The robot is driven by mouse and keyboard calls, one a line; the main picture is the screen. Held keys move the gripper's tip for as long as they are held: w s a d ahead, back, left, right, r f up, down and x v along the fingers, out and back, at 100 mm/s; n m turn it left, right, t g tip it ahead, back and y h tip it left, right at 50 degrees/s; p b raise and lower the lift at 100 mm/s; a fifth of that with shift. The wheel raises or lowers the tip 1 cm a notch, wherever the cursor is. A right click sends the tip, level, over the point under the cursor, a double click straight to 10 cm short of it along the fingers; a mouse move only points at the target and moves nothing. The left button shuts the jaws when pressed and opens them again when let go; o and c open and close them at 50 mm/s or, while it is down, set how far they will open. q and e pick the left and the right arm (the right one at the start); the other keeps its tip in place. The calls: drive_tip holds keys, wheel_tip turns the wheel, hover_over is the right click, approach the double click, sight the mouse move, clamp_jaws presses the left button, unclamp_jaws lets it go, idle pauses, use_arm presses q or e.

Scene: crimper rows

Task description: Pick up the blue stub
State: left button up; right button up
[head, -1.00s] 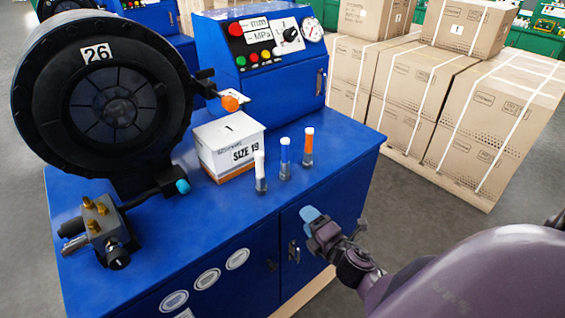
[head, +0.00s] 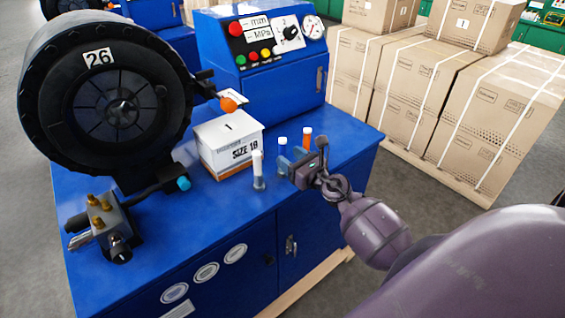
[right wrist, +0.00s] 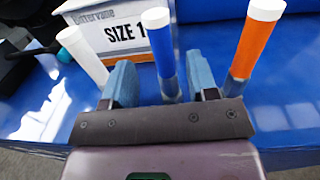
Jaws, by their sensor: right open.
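The blue stub (head: 282,147), a blue upright cylinder with a white cap, stands on the blue bench top, its lower part hidden by my right gripper. My right gripper (head: 290,159) is open at the front of the stub row. In the right wrist view the blue stub (right wrist: 164,57) shows between the two light-blue fingers of the right gripper (right wrist: 161,77), with a gap on each side. Its base is partly hidden by the gripper body. My left gripper is in neither view now.
A white stub (head: 257,166) stands left of the blue one and an orange stub (head: 307,139) right of it, both close to my fingers. A white SIZE box (head: 215,150) stands behind. A large black crimper head (head: 62,115) fills the bench's left side.

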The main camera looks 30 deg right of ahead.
drive_tip(key=shift+w+a, duration=0.2)
drive_tip(key=shift+w, duration=2.8)
clamp_jaws()
